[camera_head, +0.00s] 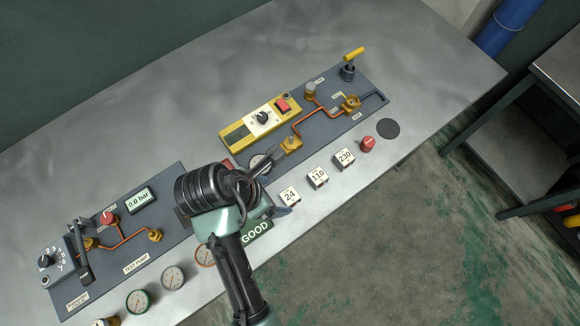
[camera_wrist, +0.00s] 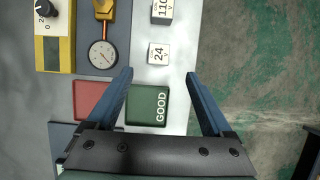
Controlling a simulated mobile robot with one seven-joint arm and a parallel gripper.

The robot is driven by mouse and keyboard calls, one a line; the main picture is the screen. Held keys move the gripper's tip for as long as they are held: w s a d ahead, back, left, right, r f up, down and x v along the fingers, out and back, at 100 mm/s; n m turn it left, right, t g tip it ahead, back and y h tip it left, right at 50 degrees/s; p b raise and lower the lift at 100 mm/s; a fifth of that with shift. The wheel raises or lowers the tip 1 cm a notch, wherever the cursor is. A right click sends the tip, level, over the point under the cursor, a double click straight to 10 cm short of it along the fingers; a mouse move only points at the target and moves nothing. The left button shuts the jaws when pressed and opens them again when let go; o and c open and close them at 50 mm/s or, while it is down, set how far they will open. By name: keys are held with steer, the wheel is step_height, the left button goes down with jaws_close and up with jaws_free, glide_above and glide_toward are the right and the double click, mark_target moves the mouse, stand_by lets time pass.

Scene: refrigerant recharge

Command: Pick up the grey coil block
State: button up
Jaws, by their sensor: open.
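Three small coil blocks with white label faces stand in a row along the table's front edge: the 24 block (camera_head: 290,195), the 110 block (camera_head: 317,177) and the 230 block (camera_head: 344,158). I cannot tell from colour which one is the grey one. My gripper (camera_head: 272,186) is open and empty, above the table just left of the 24 block. In the wrist view the 24 block (camera_wrist: 158,53) lies just beyond the fingertips (camera_wrist: 158,78), roughly midway between their lines. The 110 block (camera_wrist: 161,12) is farther on, cut by the top edge.
A green GOOD pad (camera_wrist: 146,106) and a red pad (camera_wrist: 88,98) lie below the gripper. A round gauge (camera_wrist: 103,55) and brass fitting are beside the 24 block. A red knob (camera_head: 368,143) and dark disc (camera_head: 388,128) lie right of the blocks. The table edge is close.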

mark_target(290, 196)
steer(key=x, duration=1.1)
steer(key=shift+w+f, duration=0.15)
steer(key=shift+f, duration=0.1)
jaws_close()
